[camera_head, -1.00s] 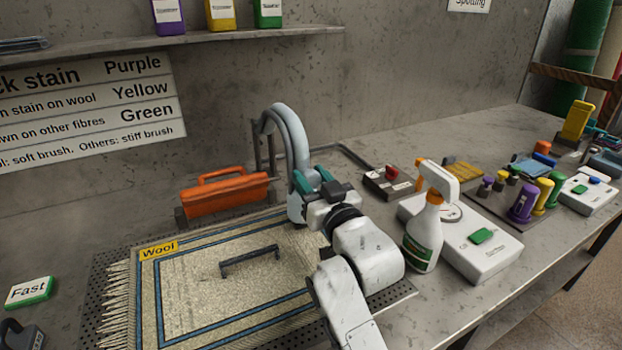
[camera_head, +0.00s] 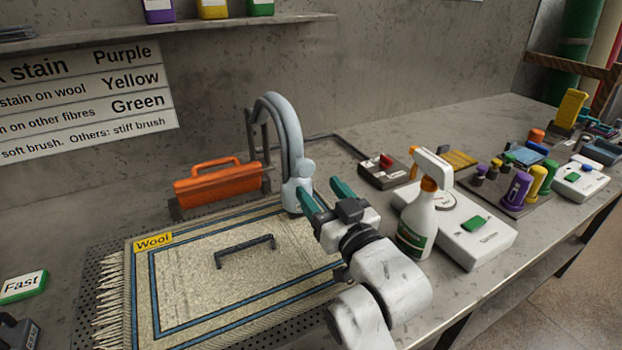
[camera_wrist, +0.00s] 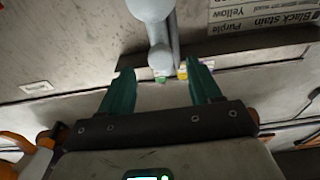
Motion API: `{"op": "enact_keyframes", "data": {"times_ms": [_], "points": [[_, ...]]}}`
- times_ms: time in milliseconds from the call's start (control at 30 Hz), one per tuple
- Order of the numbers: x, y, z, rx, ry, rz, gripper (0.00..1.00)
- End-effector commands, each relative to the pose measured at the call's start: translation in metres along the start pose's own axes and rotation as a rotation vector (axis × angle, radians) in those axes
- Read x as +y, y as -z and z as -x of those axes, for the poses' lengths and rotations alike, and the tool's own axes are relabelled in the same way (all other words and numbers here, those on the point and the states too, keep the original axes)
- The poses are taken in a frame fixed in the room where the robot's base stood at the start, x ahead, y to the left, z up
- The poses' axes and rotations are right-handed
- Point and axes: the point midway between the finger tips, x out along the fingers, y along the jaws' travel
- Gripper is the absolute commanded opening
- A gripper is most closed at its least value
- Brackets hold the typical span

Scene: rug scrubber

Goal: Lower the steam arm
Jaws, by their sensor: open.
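The steam arm (camera_head: 285,125) is a pale grey-blue curved pipe rising behind the rug, with a rounded head (camera_head: 296,195) at its lower end, over the rug's far right corner. I cannot tell whether the head touches the rug. My gripper (camera_head: 325,194) has teal fingers, spread apart and empty, just right of the head. In the head view the left finger overlaps the head's edge; contact is unclear. In the wrist view the pale steam arm (camera_wrist: 155,25) lies beyond the open fingertips (camera_wrist: 160,75).
The rug (camera_head: 205,285) marked Wool carries a dark handle (camera_head: 245,250). An orange tool (camera_head: 215,187) stands left of the steam arm.

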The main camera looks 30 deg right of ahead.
Motion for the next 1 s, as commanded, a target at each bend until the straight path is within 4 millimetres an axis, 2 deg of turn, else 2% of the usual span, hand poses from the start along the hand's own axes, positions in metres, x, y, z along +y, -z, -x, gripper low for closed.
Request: {"op": "enact_keyframes", "data": {"times_ms": [100,300,867,1000], "points": [[0.0,-0.001,0.02,-0.001,0.0,-0.001,0.63],[0.0,-0.001,0.036,-0.002,0.0,-0.001,0.63],[0.0,0.0,0.039,-0.001,0.0,0.0,0.63],[0.0,0.01,0.037,-0.001,0.0,0.0,0.63]]}}
